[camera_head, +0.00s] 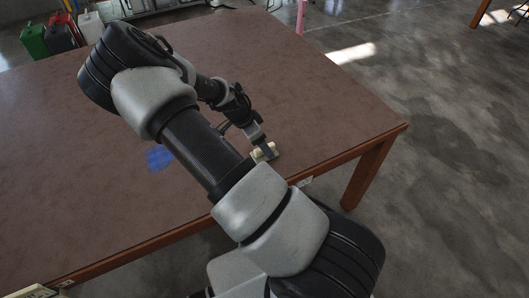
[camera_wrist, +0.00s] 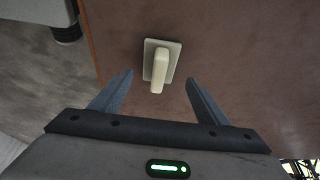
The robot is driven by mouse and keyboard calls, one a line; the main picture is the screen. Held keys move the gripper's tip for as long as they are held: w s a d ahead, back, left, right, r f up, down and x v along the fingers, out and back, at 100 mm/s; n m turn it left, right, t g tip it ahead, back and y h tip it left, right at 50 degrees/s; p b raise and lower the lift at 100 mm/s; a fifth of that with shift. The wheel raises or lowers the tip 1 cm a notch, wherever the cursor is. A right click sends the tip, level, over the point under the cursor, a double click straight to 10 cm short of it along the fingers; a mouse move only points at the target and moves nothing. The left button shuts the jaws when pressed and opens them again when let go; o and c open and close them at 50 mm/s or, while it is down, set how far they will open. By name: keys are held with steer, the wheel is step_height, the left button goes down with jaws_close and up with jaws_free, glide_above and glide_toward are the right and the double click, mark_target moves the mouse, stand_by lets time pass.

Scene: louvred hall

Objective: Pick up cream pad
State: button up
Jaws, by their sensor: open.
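The cream pad (camera_wrist: 173,56) is a flat cream plate with a raised bar-like handle on it. It lies on the brown table, near the table's edge. In the head view the cream pad (camera_head: 258,155) shows partly, with the end of my arm over it. My gripper (camera_wrist: 158,77) is open in the wrist view, one finger to each side below the pad. The handle's near end reaches toward the gap between the fingertips. Nothing is held. In the head view my gripper (camera_head: 268,151) is right at the pad, and its fingers are hard to make out.
The brown table (camera_head: 330,110) has a wide clear top with a blue patch (camera_head: 159,158) left of my arm. Green (camera_head: 34,41) and dark containers stand beyond its far left edge. Open concrete floor (camera_head: 450,150) lies to the right.

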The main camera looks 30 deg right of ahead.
steer(key=x, duration=0.3)
steer(key=shift+s+f, duration=0.15)
steer(key=shift+f, duration=0.05)
steer(key=c, duration=1.1)
step_height(320, 180, up, 10)
steer(key=shift+r+p, duration=0.1)
steer(key=shift+p, duration=0.2)
steer(key=shift+c, duration=0.2)
steer(key=o, duration=0.4)
steer(key=c, duration=0.3)
